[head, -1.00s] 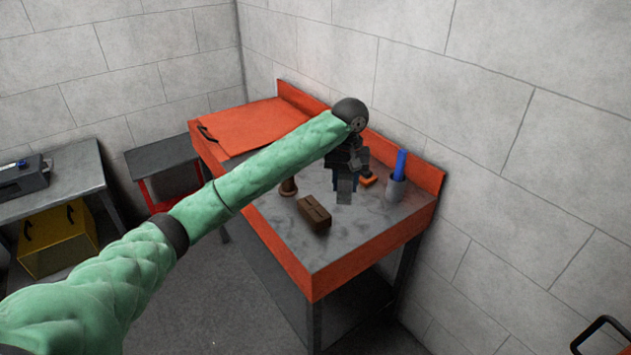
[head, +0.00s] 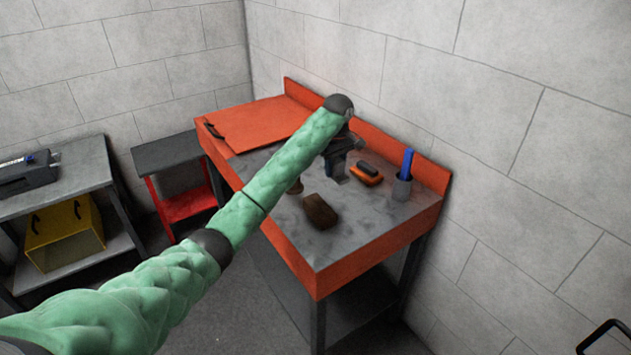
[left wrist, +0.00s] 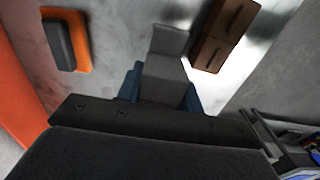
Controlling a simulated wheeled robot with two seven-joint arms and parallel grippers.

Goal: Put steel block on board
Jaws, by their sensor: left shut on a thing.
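My left gripper (head: 342,160) is over the middle of the workbench, its blue fingers shut on a grey steel block. In the left wrist view the steel block (left wrist: 166,70) shows between the blue fingers of the gripper (left wrist: 162,90). It appears to be above the grey bench top; the exact gap cannot be told. A flat orange-red board (head: 255,122) with a black handle lies at the left end of the bench, to the left of the gripper and partly behind my arm. My right gripper is not in view.
A brown block (head: 320,211) lies near the bench's front edge and also shows in the left wrist view (left wrist: 222,35). An orange-and-black brush-like item (head: 367,173) and a grey cup (head: 402,188) with blue contents stand right. A raised red edge (head: 400,152) runs along the back.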

